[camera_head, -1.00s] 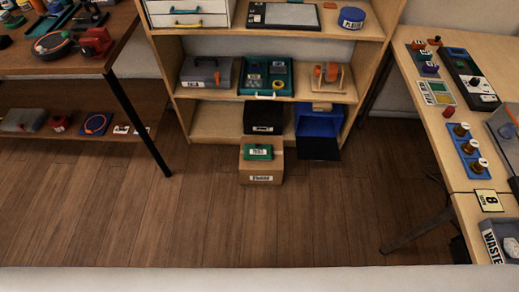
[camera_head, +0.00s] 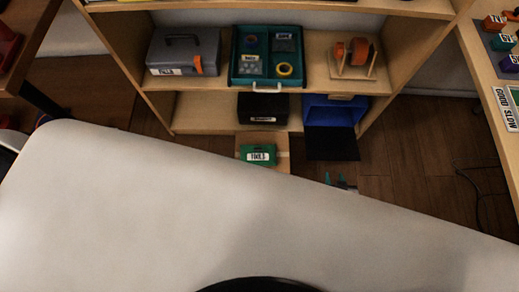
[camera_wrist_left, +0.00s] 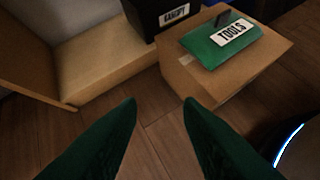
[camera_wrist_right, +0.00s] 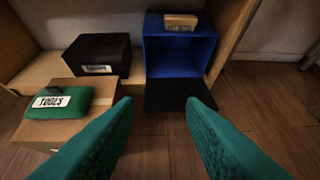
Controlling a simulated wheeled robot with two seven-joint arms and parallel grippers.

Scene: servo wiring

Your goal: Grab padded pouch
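The padded pouch (camera_head: 258,154) is green with a white TOOLS label and a dark tab. It lies on top of a cardboard box (camera_wrist_left: 211,82) on the floor; the left wrist view shows the pouch (camera_wrist_left: 215,46) ahead and to the right. The right wrist view shows it at the left (camera_wrist_right: 50,106). My left gripper (camera_wrist_left: 161,104) is open, with nothing between its fingers, apart from the pouch; the head view does not show it. My right gripper (camera_head: 341,183) is open and empty, to the right of the pouch; its fingers also show in its wrist view (camera_wrist_right: 160,107).
A black labelled box (camera_head: 263,107) and a blue bin (camera_head: 332,108) with a lowered black flap stand on the bottom shelf behind the pouch. Above are a grey toolbox (camera_head: 183,52) and a teal tray (camera_head: 240,72). My pale body hides the foreground; wooden floor lies around the box.

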